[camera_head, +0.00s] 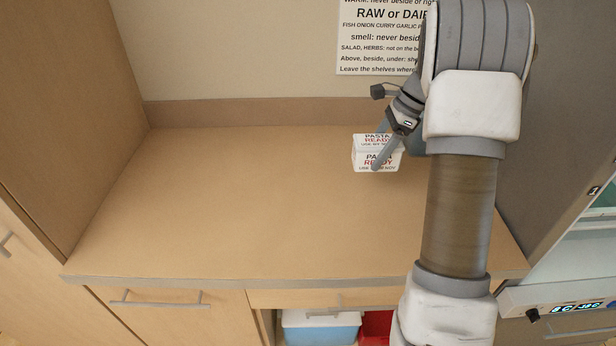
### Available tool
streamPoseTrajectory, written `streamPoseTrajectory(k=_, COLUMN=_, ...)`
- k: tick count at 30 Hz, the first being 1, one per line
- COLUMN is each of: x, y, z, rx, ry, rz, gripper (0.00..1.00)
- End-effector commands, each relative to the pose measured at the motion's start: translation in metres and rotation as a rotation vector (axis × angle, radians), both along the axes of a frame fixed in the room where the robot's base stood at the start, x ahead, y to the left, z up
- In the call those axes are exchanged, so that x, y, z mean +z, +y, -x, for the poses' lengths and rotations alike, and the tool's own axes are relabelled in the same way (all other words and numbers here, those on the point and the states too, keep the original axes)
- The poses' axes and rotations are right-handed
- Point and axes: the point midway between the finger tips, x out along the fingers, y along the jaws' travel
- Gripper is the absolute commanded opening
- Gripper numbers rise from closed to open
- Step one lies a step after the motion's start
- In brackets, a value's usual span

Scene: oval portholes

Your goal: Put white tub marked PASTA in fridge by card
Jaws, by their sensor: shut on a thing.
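The white tub (363,160) reads "PASTA READY" in black and red on its front and lid, with a smaller use-by line ending in NOV. My gripper (380,158) is shut on the tub, with one grey finger crossing its front right side. My arm hides part of the tub's right side. I cannot tell whether the tub touches the counter or is just above it. The card (383,50) is on the back wall, and my arm covers its right part. Its visible lines mention RAW or DAIRY, smell, salad and herbs. The fridge (590,250) is at the right edge, partly in view.
The wooden counter (230,200) is bare left of the tub. A tall wooden side panel (60,120) bounds it at left. Below, an open space holds a blue bin with a white lid (320,328) and a red thing (376,326). A grey panel stands at right.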

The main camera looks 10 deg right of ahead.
Motion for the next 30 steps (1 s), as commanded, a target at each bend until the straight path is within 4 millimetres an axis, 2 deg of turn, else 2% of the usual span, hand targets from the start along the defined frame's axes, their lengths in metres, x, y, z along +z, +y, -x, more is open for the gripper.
streamPoseTrajectory(k=9, x=-0.043, y=0.066, z=-0.031, rx=0.005, ry=0.003, rz=-0.003, gripper=0.00)
streamPoseTrajectory(k=13, x=-0.056, y=0.085, z=-0.041, rx=0.004, ry=0.002, rz=-0.001, gripper=0.00)
streamPoseTrajectory(k=20, x=-0.066, y=0.096, z=-0.047, rx=0.000, ry=0.001, rz=-0.001, gripper=0.00)
streamPoseTrajectory(k=27, x=-0.099, y=0.097, z=-0.046, rx=0.001, ry=0.004, rz=-0.003, gripper=0.00)
streamPoseTrajectory(k=30, x=-0.104, y=0.096, z=-0.047, rx=0.000, ry=0.001, rz=-0.001, gripper=0.00)
